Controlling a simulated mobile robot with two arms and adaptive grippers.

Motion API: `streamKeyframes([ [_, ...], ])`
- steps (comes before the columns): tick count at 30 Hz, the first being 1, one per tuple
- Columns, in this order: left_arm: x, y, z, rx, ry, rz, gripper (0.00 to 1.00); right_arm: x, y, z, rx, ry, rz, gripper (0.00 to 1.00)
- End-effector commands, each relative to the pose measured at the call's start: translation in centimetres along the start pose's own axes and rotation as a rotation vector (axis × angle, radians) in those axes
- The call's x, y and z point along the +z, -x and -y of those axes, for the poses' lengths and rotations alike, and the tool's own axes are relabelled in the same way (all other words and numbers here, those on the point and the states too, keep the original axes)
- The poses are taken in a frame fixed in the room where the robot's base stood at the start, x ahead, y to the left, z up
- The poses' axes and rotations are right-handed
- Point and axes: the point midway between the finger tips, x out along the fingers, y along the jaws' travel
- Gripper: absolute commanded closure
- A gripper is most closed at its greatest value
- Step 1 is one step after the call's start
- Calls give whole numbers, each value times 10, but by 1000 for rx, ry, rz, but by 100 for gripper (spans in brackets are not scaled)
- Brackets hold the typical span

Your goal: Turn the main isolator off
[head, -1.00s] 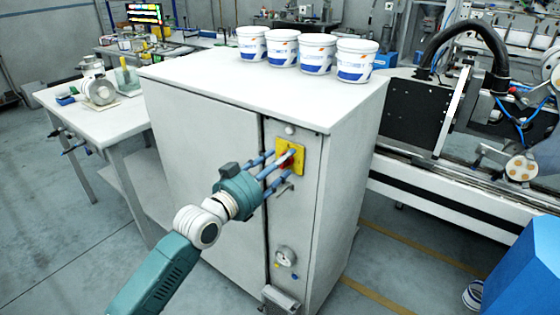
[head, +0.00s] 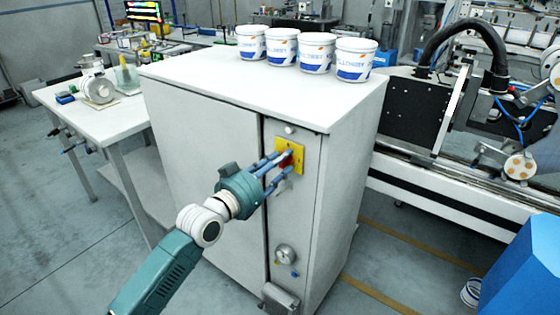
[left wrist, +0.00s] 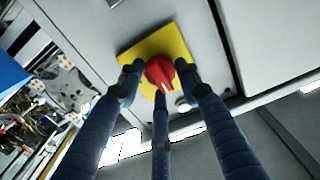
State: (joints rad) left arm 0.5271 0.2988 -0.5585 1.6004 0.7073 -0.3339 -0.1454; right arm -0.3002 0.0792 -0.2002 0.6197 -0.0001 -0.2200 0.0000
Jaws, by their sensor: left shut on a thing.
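The main isolator is a red rotary knob (left wrist: 160,73) on a yellow plate (left wrist: 180,42), on the front of a grey cabinet. In the head view the yellow plate (head: 297,149) is on the cabinet's narrow right front panel, with the red knob (head: 285,160) partly hidden by the fingers. My left gripper (head: 284,163) is at the knob. In the left wrist view its blue fingers (left wrist: 160,80) are closed around the red knob, two at its sides and one below. The knob's white mark shows near its lower edge. My right gripper is in no view.
The grey cabinet (head: 200,140) carries several white buckets (head: 355,60) on top. Below the isolator are a round gauge (head: 285,254) and small coloured buttons. A white table (head: 110,125) stands left, a machine (head: 400,115) right, and a blue box (head: 525,270) at lower right.

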Motion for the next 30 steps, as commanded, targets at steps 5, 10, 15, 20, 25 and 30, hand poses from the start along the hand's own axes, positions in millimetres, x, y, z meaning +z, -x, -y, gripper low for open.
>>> streamKeyframes([
  [5, -11, 0, 4, -6, -5, -22, 92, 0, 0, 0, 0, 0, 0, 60],
  [10, -10, 0, 3, -5, -6, -20, 50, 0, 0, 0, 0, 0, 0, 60],
  [15, -7, 0, 2, -4, -5, -14, 50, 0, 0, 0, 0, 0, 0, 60],
  [20, -5, 1, 2, -3, -5, -11, 50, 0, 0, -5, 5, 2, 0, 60],
  [25, -4, 18, 2, -4, -7, -9, 50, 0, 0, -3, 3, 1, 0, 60],
  [30, -4, 54, 2, -3, -8, -9, 50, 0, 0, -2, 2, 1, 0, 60],
])
